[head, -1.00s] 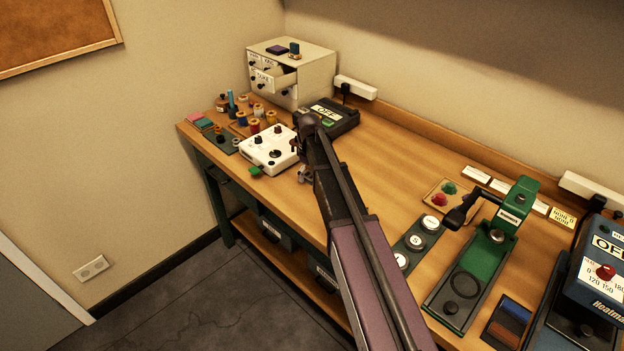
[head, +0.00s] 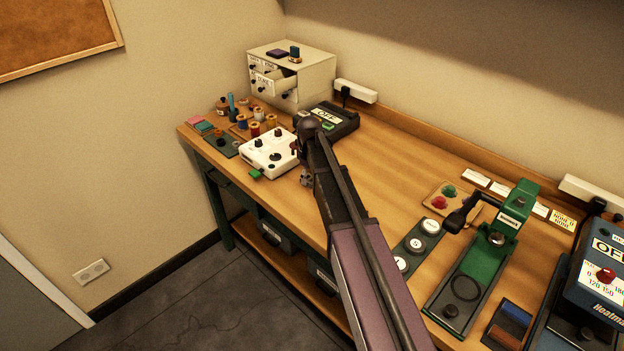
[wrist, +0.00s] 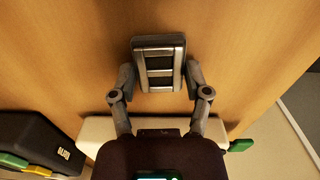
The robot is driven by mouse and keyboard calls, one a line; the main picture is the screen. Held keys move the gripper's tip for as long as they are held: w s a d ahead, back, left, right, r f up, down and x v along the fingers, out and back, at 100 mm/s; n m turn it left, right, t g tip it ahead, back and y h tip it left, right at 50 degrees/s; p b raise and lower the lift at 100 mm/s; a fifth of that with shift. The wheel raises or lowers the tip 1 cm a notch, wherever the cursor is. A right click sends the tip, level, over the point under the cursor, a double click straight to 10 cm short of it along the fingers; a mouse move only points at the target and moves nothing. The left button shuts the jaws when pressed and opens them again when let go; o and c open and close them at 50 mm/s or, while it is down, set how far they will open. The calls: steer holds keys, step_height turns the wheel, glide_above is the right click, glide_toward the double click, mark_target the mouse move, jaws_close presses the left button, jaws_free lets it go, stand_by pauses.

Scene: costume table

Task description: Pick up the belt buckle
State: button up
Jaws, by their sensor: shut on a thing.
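The belt buckle (wrist: 160,67) is a dark rectangular frame with silvery bars, seen in the wrist view at the upper middle, over the wooden table top. My gripper (wrist: 160,78) has one finger on each side of the buckle and is shut on it. I cannot tell whether the buckle touches the table. In the head view my gripper (head: 306,176) is small and low beside the white control box, partly behind my arm; the buckle is hidden there.
The white box with knobs (head: 268,153) stands just left of my gripper. A black unit marked OFF (head: 333,118) is behind it. A drawer cabinet (head: 312,72) stands at the back left. A green press (head: 490,250) is at the right. The table middle (head: 390,170) is clear.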

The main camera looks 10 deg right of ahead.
mark_target(310, 178)
steer(key=shift+r, duration=0.1)
step_height(310, 178, up, 3)
steer(key=p, duration=0.3)
steer(key=s+a, duration=0.2)
steer(key=s, duration=0.2)
steer(key=s+a+r+p, duration=0.1)
steer(key=s+a, duration=0.2)
steer(key=s, duration=0.2)
steer(key=s+a+p, duration=0.1)
steer(key=s+a, duration=0.2)
steer(key=s, duration=0.1)
steer(key=shift+s+a+r, duration=0.1)
steer(key=shift+s+r, duration=0.25)
